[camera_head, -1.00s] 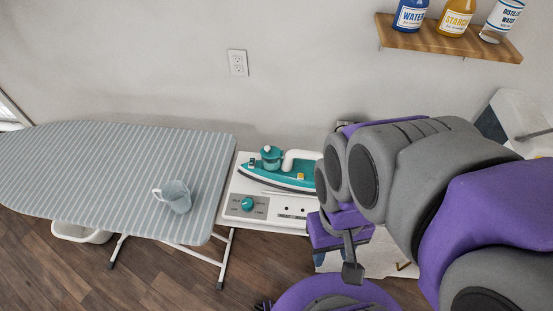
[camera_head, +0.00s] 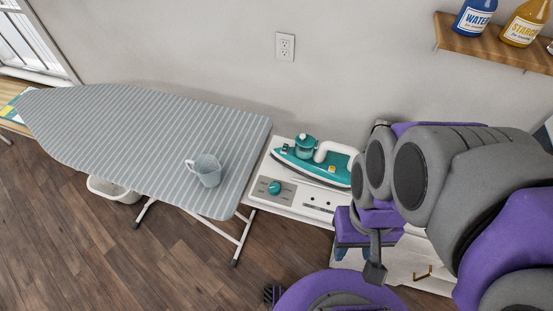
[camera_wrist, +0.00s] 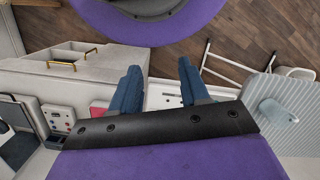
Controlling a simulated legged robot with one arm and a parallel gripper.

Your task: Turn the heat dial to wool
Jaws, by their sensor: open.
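The dial's markings are too small to read. A teal and white iron (camera_head: 315,163) rests on top of the station. My gripper (camera_head: 373,262) is to the right of the dial and apart from it, partly hidden by my own arm. In the wrist view my gripper (camera_wrist: 158,85) has two blue fingers spread apart with nothing between them. The dial cannot be made out in the wrist view.
A striped ironing board (camera_head: 140,130) with a clear cup (camera_head: 206,170) stands left of the station. A shelf (camera_head: 490,48) holds bottles on the wall at upper right. A white cabinet with brass handles (camera_wrist: 88,66) shows in the wrist view. The wooden floor in front of the board is clear.

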